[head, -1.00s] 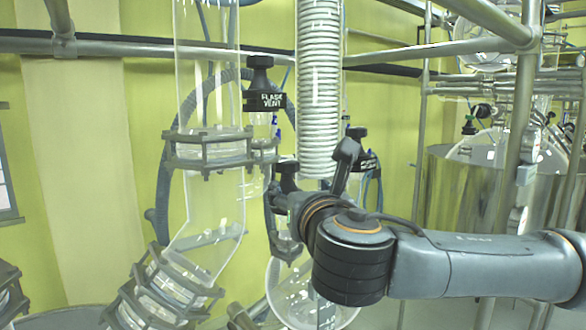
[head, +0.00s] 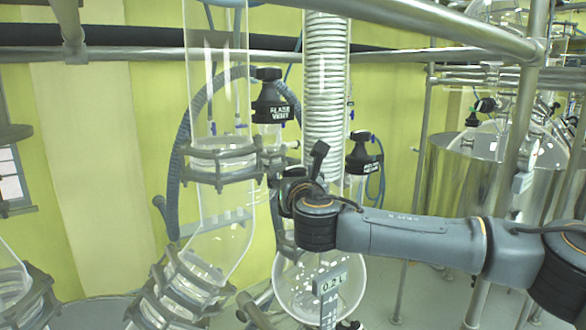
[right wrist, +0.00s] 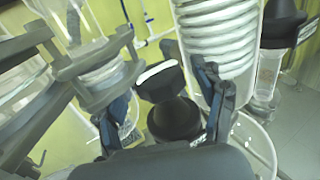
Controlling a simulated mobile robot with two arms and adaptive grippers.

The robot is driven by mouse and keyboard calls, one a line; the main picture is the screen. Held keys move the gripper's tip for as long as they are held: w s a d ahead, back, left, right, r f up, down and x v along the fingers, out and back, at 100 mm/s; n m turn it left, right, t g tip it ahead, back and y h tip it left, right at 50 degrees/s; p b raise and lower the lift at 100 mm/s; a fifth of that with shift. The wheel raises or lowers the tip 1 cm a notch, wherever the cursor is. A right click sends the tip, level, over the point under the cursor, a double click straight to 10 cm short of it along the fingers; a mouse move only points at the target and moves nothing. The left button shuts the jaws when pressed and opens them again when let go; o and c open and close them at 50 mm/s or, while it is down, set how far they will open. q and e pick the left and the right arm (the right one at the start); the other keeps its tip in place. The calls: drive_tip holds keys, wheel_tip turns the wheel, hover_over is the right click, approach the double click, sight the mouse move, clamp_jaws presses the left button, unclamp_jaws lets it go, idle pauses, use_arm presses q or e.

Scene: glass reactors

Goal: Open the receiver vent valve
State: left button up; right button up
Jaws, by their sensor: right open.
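My right gripper (head: 298,172) is in front of the glassware, just left of the coiled condenser's lower end. In the right wrist view its two fingers (right wrist: 163,108) are spread apart, with a black valve knob (right wrist: 172,118) between them. I cannot see contact or read a label on this knob. In the head view that spot is hidden by the gripper. A black valve labelled FLASK VENT (head: 272,100) stands above and left of the gripper. Another black valve (head: 363,155) stands right of the condenser; its label is too small to read. My left gripper is out of view.
The coiled condenser (head: 326,95) and a glass column with a metal clamp collar (head: 222,160) stand close to the gripper. Metal rails cross above. A steel vessel (head: 462,175) stands right.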

drive_tip(key=shift+w+d+f, duration=0.1)
drive_tip(key=shift+w, duration=0.05)
drive_tip(key=c, duration=1.2)
drive_tip(key=shift+o, duration=0.2)
drive_tip(key=shift+n+y, duration=0.3)
drive_tip(key=shift+y, duration=0.2)
drive_tip(key=n+g+y, duration=0.1)
drive_tip(key=n+y, duration=0.1)
drive_tip(key=y, duration=0.1)
drive_tip(key=n+g+y, duration=0.2)
drive_tip(key=y, duration=0.1)
drive_tip(key=shift+d+n+y, duration=0.1)
drive_tip(key=shift+n+y, duration=0.2)
drive_tip(key=shift+n+g+y, duration=2)
drive_tip(key=shift+g+y, duration=0.2)
drive_tip(key=shift+g, duration=0.3)
